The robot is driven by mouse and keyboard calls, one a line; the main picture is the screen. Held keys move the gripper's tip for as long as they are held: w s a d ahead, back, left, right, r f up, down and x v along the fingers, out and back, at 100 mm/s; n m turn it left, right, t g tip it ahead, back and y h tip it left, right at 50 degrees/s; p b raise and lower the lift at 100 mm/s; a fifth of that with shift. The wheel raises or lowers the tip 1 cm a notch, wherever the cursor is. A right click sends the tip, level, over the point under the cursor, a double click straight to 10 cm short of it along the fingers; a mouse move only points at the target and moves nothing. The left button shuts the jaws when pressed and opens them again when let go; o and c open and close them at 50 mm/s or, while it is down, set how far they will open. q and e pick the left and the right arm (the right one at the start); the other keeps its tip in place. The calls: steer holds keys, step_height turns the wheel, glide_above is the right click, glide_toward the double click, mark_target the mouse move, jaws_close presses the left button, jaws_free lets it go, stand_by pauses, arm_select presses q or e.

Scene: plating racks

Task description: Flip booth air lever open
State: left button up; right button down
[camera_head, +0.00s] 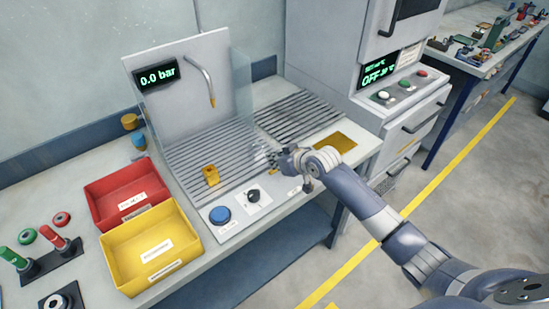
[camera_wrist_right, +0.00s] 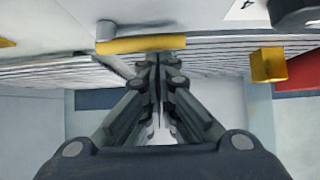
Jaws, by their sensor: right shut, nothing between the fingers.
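The booth air lever is a small yellow bar (camera_head: 273,171) at the front of the slatted booth, partly hidden by my right gripper. In the right wrist view the yellow bar (camera_wrist_right: 145,45) lies crosswise just at the fingertips, with a grey round pivot at its left end. My right gripper (camera_head: 277,160) is shut and empty, its fingertips close to the bar; I cannot tell whether they touch it. It also shows in the right wrist view (camera_wrist_right: 157,62). The booth's display (camera_head: 157,76) reads 0.0 bar. My left gripper is not in view.
A yellow block (camera_head: 211,175) stands on the slats. A blue button (camera_head: 219,215) and black knob (camera_head: 253,196) sit on the front panel. Red (camera_head: 112,186) and yellow (camera_head: 128,262) bins stand at the left. An oven-like cabinet (camera_head: 390,75) stands at the right.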

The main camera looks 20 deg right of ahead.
stand_by(0.4)
steer(key=shift+s+n+y+b, duration=0.1)
steer(key=shift+n+y+b, duration=0.2)
steer(key=shift+b, duration=0.2)
steer(key=shift+s+d+n+g+y+b, duration=0.15)
steer(key=shift+n+g+y+b, duration=0.2)
steer(key=shift+n+b, duration=0.2)
